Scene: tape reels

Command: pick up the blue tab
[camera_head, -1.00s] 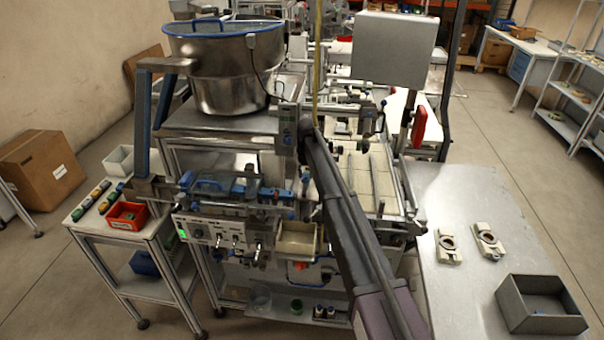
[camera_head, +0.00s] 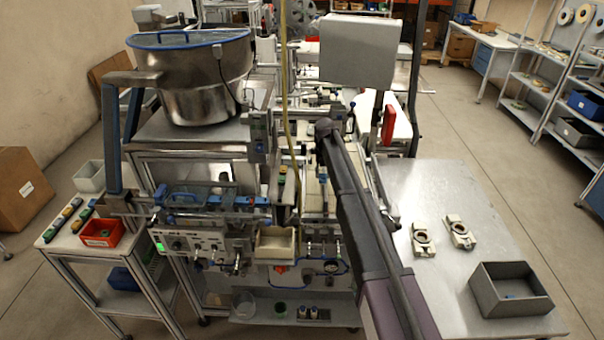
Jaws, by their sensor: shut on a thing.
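I cannot pick out the blue tab with certainty. My dark arm rises from the bottom middle to a joint in front of the machine. The fingers of my gripper do not show, as the far end of the arm is hidden behind its own links.
The metal table (camera_head: 450,290) at right holds two pale fixtures, one of them here (camera_head: 461,232). The machine with its steel bowl (camera_head: 195,85) fills the middle. A side stand at left carries a red bin (camera_head: 102,233). Open floor lies right of the table.

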